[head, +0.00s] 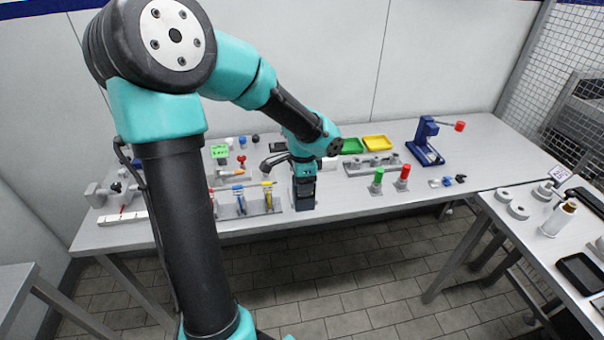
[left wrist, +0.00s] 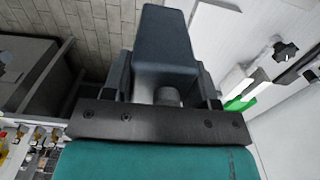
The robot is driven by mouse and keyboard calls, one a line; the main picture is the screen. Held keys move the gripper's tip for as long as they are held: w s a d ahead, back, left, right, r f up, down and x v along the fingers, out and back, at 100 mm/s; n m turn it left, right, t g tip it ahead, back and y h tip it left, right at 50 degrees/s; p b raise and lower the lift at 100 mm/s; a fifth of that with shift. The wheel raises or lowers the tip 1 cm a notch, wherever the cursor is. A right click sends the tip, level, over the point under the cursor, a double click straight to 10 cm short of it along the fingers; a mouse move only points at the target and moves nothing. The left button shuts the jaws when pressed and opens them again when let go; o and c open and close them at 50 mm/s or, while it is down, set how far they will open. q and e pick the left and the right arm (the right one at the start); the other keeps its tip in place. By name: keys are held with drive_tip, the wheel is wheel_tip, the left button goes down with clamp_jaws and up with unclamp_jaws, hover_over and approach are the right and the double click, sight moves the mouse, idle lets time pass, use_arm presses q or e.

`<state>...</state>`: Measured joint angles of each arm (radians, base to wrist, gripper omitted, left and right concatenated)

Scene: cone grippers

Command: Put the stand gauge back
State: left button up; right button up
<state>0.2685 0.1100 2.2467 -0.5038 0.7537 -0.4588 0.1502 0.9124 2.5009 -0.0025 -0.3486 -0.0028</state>
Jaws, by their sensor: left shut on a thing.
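My left gripper (head: 304,196) is low over the front edge of the long bench. In the left wrist view its jaws (left wrist: 166,88) are shut on a dark blue-grey block (left wrist: 168,45), with a round grey part (left wrist: 167,96) below it in the picture. A dark end also shows under the gripper in the head view. I cannot tell whether this block is part of the stand gauge; no dial is visible. My left arm hides part of the bench. My right gripper is not in view.
Green (head: 378,175) and red (head: 404,171) handled parts, a blue press (head: 428,150) and a yellow tray (head: 378,142) are to the right. The bench (head: 350,205) is bare right of the gripper. A side table (head: 500,235) is at right.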

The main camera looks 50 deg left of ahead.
use_arm(q)
drive_tip(key=w+a, duration=0.6)
drive_tip(key=shift+a+f, duration=0.35)
drive_tip(key=shift+f, duration=0.05)
drive_tip(key=shift+w+a+f, duration=0.1)
drive_tip(key=shift+a+f, duration=0.1)
drive_tip(key=shift+f, duration=0.7)
drive_tip(key=shift+w+a+f, duration=0.1)
drive_tip(key=shift+a+f, duration=0.05)
drive_tip(key=shift+f, duration=0.75)
drive_tip(key=o, duration=1)
drive_tip(key=shift+f, duration=0.15)
